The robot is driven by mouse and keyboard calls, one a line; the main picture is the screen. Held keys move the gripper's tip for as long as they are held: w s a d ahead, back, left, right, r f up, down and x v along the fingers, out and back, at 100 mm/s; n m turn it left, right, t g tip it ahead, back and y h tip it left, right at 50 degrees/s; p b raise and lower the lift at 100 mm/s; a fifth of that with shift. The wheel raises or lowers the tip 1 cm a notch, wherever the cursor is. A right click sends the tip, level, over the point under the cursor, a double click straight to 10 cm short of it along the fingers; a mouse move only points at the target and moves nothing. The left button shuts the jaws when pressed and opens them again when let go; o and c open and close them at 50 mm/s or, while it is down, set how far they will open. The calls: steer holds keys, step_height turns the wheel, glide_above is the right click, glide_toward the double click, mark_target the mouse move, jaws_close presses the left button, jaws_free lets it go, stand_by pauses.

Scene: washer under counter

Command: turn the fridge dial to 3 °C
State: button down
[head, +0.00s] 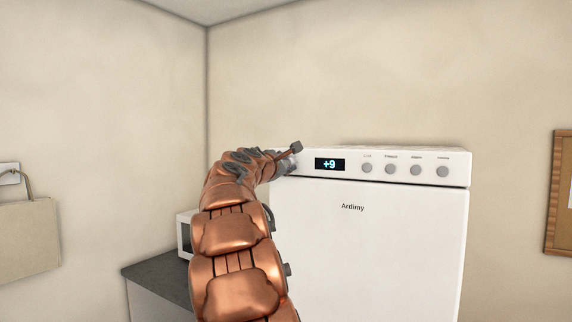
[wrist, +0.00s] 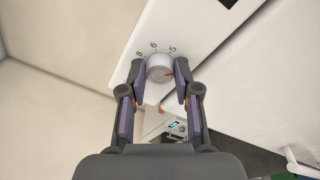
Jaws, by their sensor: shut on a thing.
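The white fridge (head: 370,245) stands ahead, with a control panel along its top front. Its display (head: 329,164) reads +9. My gripper (wrist: 159,73) is shut on the dial, one finger on each side.
Several grey round buttons (head: 391,169) sit right of the display. A dark counter (head: 150,271) with a white appliance (head: 184,236) is left of the fridge. A bag (head: 27,240) hangs on the left wall. A wood-framed board (head: 561,192) hangs at the right.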

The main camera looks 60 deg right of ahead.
steer(key=shift+f+b, duration=0.15)
steer(key=shift+b, duration=0.2)
steer(key=shift+f+m+b, duration=0.15)
steer(key=shift+m+b, duration=0.45)
steer(key=shift+b, duration=0.1)
steer(key=m+b, duration=0.2)
steer(key=b, duration=0.1)
steer(key=shift+f, duration=0.15)
steer(key=shift+w+m+h+b, duration=0.1)
steer(key=shift+m+h+b, duration=0.2)
steer(key=shift+m+b, duration=0.7)
steer(key=shift+r+m+b, duration=0.2)
steer(key=shift+m+b, duration=1.2)
steer(key=shift+m, duration=0.6)
steer(key=c, duration=0.8)
jaws_free()
steer(key=shift+r, duration=0.1)
